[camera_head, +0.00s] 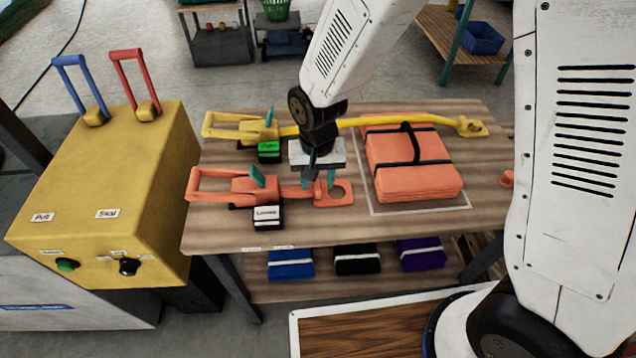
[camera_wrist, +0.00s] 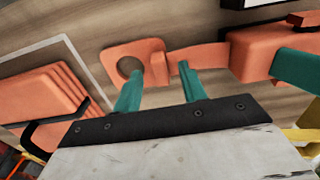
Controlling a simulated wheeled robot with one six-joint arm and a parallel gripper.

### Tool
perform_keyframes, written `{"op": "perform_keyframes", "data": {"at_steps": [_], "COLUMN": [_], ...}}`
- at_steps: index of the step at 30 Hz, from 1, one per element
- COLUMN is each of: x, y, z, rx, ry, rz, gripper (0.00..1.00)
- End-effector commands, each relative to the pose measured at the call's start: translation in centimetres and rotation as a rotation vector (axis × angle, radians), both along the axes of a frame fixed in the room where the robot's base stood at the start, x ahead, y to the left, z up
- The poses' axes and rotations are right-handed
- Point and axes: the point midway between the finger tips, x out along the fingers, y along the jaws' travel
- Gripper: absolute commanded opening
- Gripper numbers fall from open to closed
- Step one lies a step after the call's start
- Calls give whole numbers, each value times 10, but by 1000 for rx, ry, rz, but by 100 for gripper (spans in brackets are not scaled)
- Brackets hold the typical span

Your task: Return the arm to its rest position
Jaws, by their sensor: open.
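My gripper (camera_head: 319,182) hangs low over the front of the wooden table, with its teal fingers apart. In the wrist view my gripper (camera_wrist: 158,76) points at an orange release hook (camera_wrist: 258,50) with a ringed end. The fingertips overlap the part near the ring; I cannot tell whether they touch it. In the head view the orange hook (camera_head: 222,186) lies along the table with a red-orange handle and a white-labelled black block (camera_head: 267,216). My arm (camera_head: 350,45) reaches down from the upper right, away from any folded pose.
A yellow hook (camera_head: 375,121) with a green-labelled block (camera_head: 268,150) lies behind. A strapped orange bundle (camera_head: 412,178) sits right within a pale outline. A yellow control box (camera_head: 110,185) with blue and red levers stands left. Strapped packs (camera_head: 357,259) sit on the lower shelf.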

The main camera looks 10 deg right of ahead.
Motion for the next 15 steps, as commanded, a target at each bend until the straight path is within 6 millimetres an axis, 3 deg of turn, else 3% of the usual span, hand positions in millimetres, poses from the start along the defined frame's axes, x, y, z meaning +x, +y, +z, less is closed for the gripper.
{"op": "perform_keyframes", "data": {"at_steps": [6,15], "x": [1,0], "y": [1,0], "z": [39,58], "rx": [2,0], "ry": [-4,0], "rz": [0,0], "gripper": [42,42]}}
